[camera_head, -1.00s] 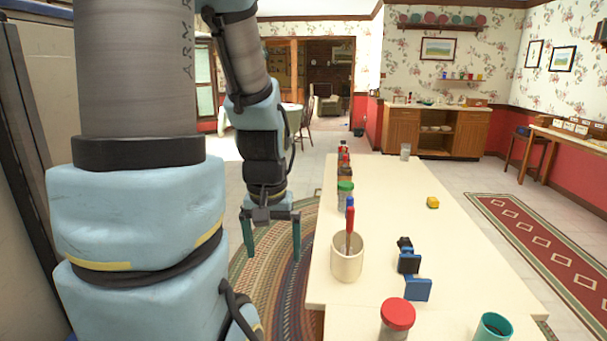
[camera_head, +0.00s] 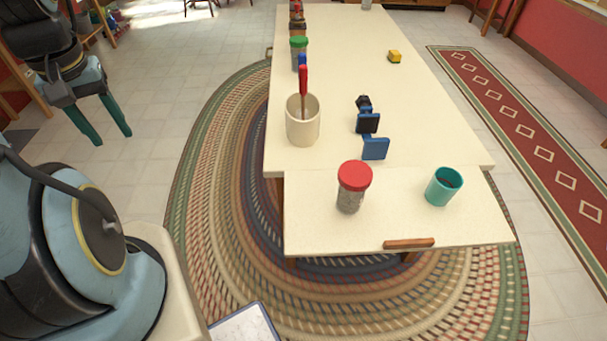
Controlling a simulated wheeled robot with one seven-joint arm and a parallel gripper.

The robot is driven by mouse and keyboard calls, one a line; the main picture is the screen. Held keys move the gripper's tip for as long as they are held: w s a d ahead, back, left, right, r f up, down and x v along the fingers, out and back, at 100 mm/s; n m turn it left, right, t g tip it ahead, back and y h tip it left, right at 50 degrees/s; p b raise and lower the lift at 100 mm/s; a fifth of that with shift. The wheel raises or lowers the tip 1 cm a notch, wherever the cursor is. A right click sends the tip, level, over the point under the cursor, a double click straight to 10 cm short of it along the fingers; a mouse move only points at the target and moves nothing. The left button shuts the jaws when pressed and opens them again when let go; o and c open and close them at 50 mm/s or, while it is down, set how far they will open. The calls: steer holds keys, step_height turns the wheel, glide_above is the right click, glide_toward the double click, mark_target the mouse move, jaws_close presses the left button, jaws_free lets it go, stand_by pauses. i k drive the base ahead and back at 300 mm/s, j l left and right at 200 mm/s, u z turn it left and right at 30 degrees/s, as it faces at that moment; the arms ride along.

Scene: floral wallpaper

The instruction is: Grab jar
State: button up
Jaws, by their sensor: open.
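A jar with a red lid and a clear, greyish body (camera_head: 351,196) stands upright near the front of the cream table (camera_head: 310,225). Another jar, with a green lid (camera_head: 299,48), stands farther back along the table's left edge. My gripper (camera_head: 105,138) is at the upper left, beyond the table's left side, with its two teal fingers apart and pointing down. It is empty and well away from both jars.
A teal cup (camera_head: 443,187) stands right of the red-lidded jar. A cream crock (camera_head: 303,127) with red- and blue-handled tools stands behind it.

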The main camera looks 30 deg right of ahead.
mark_target(348, 203)
steer(key=k+l+u, duration=0.25)
steer(key=u, duration=0.2)
steer(key=k+l+u, duration=0.25)
steer(key=u, duration=0.2)
steer(key=k+l+u, duration=0.1)
steer(key=k+u, duration=0.25)
steer(key=u, duration=0.15)
steer(key=k+j+u, duration=0.15)
steer(key=k, duration=1.05)
